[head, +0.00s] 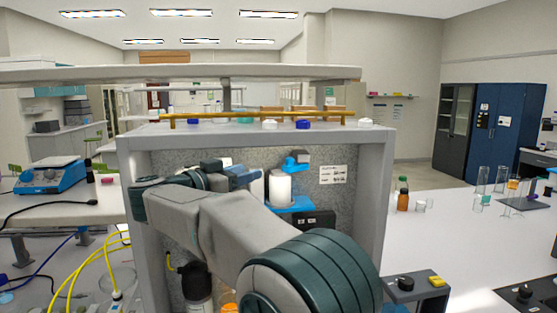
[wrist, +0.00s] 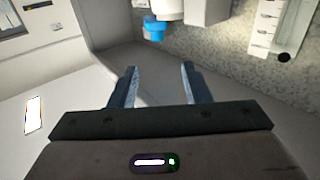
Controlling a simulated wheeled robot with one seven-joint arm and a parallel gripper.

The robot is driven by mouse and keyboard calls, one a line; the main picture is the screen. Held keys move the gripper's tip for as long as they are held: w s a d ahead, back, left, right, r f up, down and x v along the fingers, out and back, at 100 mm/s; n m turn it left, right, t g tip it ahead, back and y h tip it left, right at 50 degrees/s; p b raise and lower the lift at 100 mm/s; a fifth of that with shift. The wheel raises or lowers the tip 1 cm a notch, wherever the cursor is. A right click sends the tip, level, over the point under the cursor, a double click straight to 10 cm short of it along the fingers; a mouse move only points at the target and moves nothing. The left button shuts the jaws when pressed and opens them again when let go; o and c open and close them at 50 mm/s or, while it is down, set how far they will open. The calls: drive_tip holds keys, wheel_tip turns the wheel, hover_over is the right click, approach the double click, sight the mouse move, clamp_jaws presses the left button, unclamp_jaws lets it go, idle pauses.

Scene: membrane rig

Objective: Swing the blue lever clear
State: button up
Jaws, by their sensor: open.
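A small blue lever (head: 291,165) with a grey block beside it sits on top of a white cylinder (head: 280,187) inside the grey rig housing. The cylinder stands on a blue base (head: 290,205). My gripper (head: 254,176) is left of the cylinder's upper part, and my arm crosses the front of the housing. In the wrist view my gripper (wrist: 158,84) has its fingers apart with nothing between them. A blue part (wrist: 153,28) beside a white body shows beyond the fingertips, near the top edge; I cannot tell surely whether it is the lever.
The housing's right wall (head: 376,200) and top shelf (head: 260,130) enclose the space. A mustard rail (head: 258,115) and several caps are on top. A dark-capped bottle (head: 197,290) stands low inside, partly behind my arm. The white bench (head: 440,240) at right has clear room.

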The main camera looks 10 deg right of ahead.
sight(287, 162)
drive_tip(key=shift+g, duration=0.3)
drive_tip(key=p+x, duration=0.4)
drive_tip(key=x, duration=0.9)
drive_tip(key=shift+w+d, duration=0.1)
drive_tip(key=shift+d, duration=0.15)
clamp_jaws()
